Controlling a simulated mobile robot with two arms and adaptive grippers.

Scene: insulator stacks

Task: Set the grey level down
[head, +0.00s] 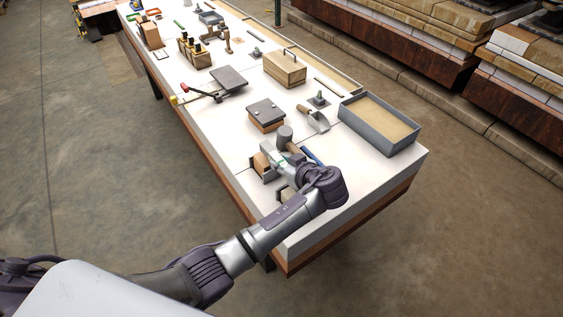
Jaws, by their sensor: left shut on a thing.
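My left gripper (287,172) is over the near end of the white worktable (345,182). It is shut on the grey level (268,148), a small grey bar with a green spot. Much of the level is hidden by the gripper and wrist, and I cannot tell whether it touches the table. My right gripper is not in view.
A grey-headed mallet (285,134) and a blue tool (312,156) lie close by the gripper. An orange-brown block (262,165) is just left. A grey sand tray (379,148), a trowel (318,120) and a lidded block (266,122) stand farther back. The near right corner is clear.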

